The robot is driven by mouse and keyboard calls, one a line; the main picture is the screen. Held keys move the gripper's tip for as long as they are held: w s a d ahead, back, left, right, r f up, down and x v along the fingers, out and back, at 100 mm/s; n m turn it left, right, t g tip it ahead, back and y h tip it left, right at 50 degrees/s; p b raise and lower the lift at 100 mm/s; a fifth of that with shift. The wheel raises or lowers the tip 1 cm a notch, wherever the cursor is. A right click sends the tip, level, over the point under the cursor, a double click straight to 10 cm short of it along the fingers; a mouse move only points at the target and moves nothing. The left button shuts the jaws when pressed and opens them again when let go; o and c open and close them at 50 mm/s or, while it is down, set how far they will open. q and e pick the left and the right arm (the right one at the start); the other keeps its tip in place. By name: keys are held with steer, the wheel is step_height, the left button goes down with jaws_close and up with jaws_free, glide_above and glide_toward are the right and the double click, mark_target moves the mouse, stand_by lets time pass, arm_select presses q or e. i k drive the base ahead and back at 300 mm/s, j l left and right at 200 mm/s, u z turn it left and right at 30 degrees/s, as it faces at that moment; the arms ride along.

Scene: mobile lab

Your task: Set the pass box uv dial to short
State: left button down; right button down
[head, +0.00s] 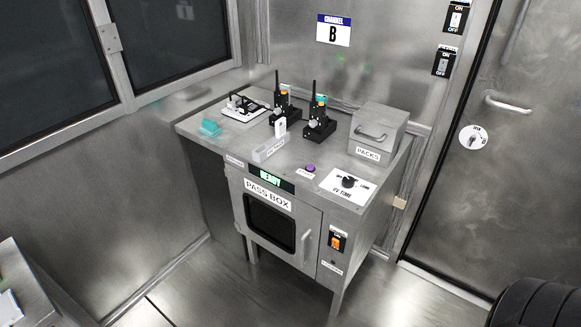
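The pass box (315,228) is a metal cabinet with a windowed front door, standing in the middle of the head view. Its UV time dial (348,182) is a small black knob on a white label plate (332,185) at the right front of the top. The printing around the knob is small, and I cannot tell which mark it points at. The pass box door (270,222) looks shut. Neither of my grippers shows in the head view.
A purple button (310,169), a green display (270,176) and a PACKS box (377,130) are near the dial. Two radios (319,125) (284,106) stand at the back of the top. An orange switch (337,242) is on the front. Floor is clear in front.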

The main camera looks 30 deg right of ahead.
mark_target(347, 182)
steer(key=z, duration=1.45)
